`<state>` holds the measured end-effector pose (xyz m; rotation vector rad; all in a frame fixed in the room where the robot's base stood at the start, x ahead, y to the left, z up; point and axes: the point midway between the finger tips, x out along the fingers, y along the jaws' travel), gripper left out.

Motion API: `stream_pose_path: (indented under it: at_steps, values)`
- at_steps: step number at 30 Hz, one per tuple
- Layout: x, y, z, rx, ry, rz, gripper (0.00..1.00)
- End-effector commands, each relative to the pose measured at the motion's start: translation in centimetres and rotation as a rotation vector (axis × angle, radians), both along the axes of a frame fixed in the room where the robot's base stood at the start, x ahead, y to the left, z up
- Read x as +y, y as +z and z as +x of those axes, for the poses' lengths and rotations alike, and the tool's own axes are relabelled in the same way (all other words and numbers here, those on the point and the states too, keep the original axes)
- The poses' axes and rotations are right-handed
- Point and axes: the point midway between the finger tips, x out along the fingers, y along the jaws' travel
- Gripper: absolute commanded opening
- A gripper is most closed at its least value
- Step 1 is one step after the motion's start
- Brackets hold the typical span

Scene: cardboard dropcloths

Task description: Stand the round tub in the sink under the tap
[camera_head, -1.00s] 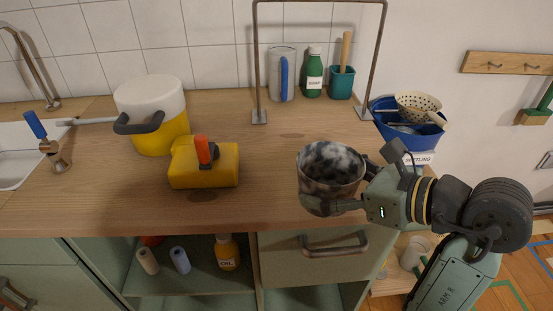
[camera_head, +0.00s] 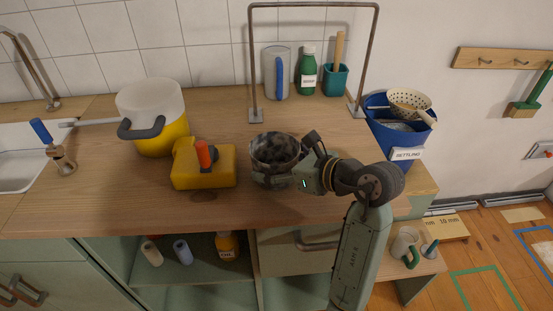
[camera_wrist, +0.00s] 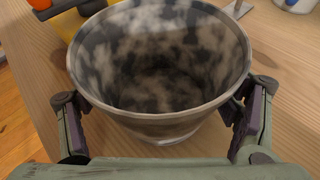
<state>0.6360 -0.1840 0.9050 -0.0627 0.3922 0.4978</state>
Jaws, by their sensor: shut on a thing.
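The round tub (camera_head: 274,158) is mottled grey, black and white, open at the top and empty inside. My gripper (camera_head: 286,172) is shut on it, at the right of the yellow block-like thing on the worktop. In the wrist view the tub (camera_wrist: 160,60) sits between my two fingers (camera_wrist: 160,115), one on each side of its wall. I cannot tell whether its base touches the worktop. The white sink (camera_head: 22,172) is at the far left, partly cut off by the frame. The tap (camera_head: 30,70) is a bent metal spout behind it.
A metal frame (camera_head: 255,70) rises behind the tub. The worktop's front strip (camera_head: 110,215) is clear. A blue bin (camera_head: 400,130) stands right.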

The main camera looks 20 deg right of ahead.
Motion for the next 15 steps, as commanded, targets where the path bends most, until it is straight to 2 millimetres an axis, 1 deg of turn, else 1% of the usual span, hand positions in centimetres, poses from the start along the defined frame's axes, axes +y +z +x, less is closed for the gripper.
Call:
stream_pose_path:
  at_steps: [8, 12, 13, 15]
  values:
    - [0.00, -0.18, -0.01, -0.001, 0.001, -0.002, 0.42]
    - [0.01, -0.58, -0.01, -0.001, 0.001, -0.002, 0.42]
    - [0.00, -0.41, -0.01, -0.001, 0.001, -0.002, 0.84]
    - [0.01, -0.37, -0.02, 0.000, 0.000, -0.001, 0.89]
